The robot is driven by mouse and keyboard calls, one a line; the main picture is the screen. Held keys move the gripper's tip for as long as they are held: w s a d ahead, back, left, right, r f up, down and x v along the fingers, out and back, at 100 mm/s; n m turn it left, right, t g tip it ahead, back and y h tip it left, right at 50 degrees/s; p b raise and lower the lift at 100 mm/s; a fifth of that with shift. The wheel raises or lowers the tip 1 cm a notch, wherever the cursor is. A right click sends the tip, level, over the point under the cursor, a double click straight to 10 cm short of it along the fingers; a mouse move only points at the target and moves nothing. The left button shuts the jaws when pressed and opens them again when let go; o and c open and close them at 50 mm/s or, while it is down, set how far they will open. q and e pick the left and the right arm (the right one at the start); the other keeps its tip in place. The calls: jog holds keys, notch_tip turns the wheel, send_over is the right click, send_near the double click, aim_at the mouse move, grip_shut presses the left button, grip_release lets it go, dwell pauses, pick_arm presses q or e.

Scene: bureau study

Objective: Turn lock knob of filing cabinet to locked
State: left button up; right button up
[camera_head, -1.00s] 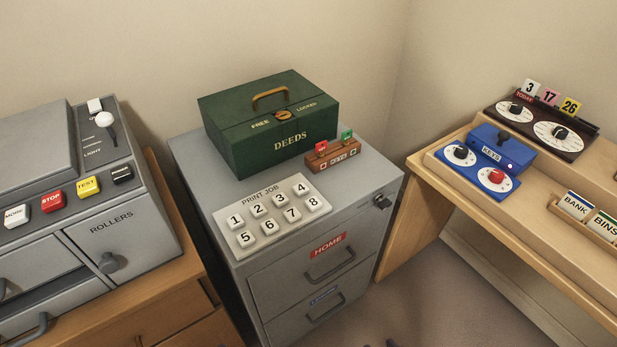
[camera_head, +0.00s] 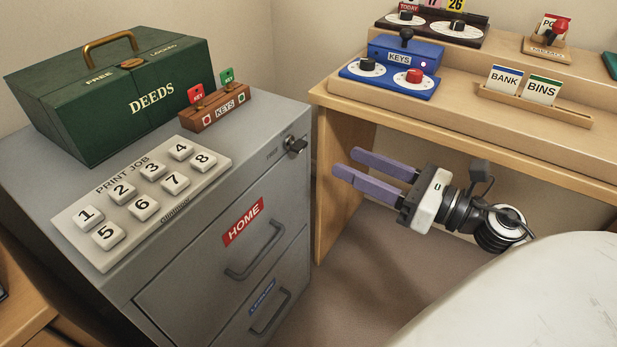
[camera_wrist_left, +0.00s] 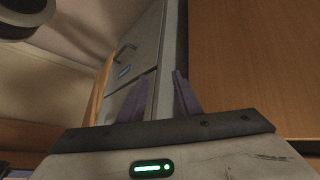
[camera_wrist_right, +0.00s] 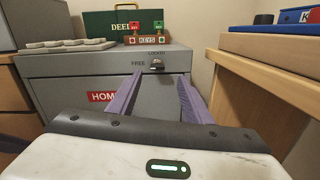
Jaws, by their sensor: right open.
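The grey filing cabinet (camera_head: 190,265) has a dark lock knob (camera_head: 296,145) at the top right of its front. In the right wrist view the knob (camera_wrist_right: 156,66) sits below the word LOCKED and to the right of the word FREE. I cannot tell clearly which way it points. My right gripper (camera_head: 345,162) is open and empty, to the right of the knob and apart from it. In the right wrist view its fingers (camera_wrist_right: 158,82) point at the cabinet front with the knob beyond their tips. My left gripper (camera_wrist_left: 165,85) is open and empty, low beside the cabinet.
A green DEEDS box (camera_head: 110,95), a KEYS rack (camera_head: 215,110) and a PRINT JOB keypad (camera_head: 205,180) stand on the cabinet. A wooden desk (camera_head: 330,120) with a blue KEYS unit (camera_head: 390,75) stands to the right. The floor between is clear.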

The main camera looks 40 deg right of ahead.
aim_at(304, 148)
jog(key=w+a, duration=0.1)
jog(key=w, duration=0.1)
jog(key=w+a+n+p, duration=0.1)
jog(key=w, duration=0.2)
jog(key=w+a+n, duration=0.1)
jog(key=w, duration=0.2)
jog(key=shift+w+a+f+g+y, duration=0.1)
jog(key=shift+w+a+g+y, duration=0.1)
jog(key=shift+a+g+y, duration=0.15)
jog(key=shift+w+a+f, duration=0.1)
jog(key=shift+w+a, duration=0.1)
jog(key=shift+w, duration=0.25)
pick_arm(q)
jog(key=shift+a+r+t, duration=0.2)
jog(key=shift+a+t, duration=0.05)
jog(key=shift+t, duration=0.05)
